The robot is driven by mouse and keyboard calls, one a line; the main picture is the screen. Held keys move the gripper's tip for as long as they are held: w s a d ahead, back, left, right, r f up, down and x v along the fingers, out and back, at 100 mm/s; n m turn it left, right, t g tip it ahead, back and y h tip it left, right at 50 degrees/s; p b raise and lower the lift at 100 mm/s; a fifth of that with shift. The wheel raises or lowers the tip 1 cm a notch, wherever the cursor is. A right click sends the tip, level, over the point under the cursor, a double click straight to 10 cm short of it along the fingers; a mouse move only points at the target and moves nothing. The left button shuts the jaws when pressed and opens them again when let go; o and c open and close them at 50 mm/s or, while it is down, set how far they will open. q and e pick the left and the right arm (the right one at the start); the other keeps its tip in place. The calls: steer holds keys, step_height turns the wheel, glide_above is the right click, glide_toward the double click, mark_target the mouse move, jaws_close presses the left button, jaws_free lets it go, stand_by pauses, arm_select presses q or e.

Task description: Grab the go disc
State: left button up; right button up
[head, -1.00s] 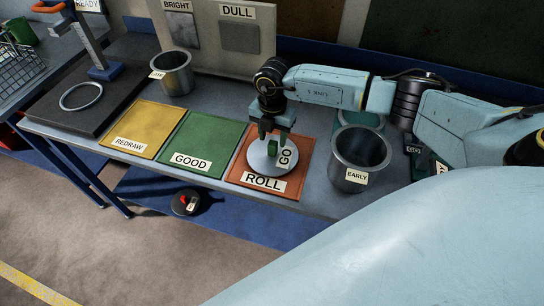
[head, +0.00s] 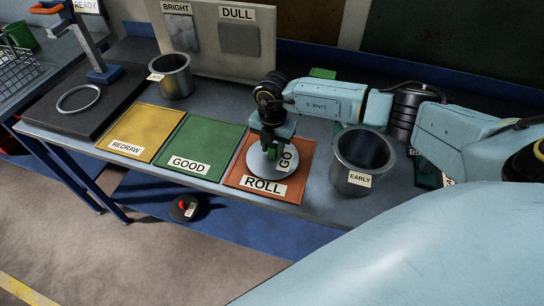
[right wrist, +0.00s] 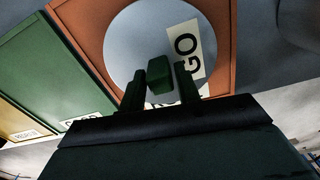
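The go disc (head: 259,166) is a pale grey round plate with a green knob and a "GO" label. It lies on the orange-red ROLL mat (head: 238,181). My right gripper (head: 273,148) points down over the disc, at its knob. In the right wrist view the disc (right wrist: 128,45) shows with its knob (right wrist: 160,77) between the two fingers (right wrist: 162,90). The fingers stand apart, one on each side of the knob, and a gap shows at the right finger. I cannot tell if the left finger touches. My left gripper is not in view.
A green GOOD mat (head: 205,145) and a yellow REDRAW mat (head: 140,125) lie to the left. The EARLY pot (head: 345,180) stands close right of the disc; another pot (head: 175,82) stands at the back left. An upright board (head: 215,50) stands behind.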

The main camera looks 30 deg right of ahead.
mark_target(273, 145)
jaws_close()
steer(key=shift+r+p, duration=1.8)
steer(key=shift+r, duration=0.3)
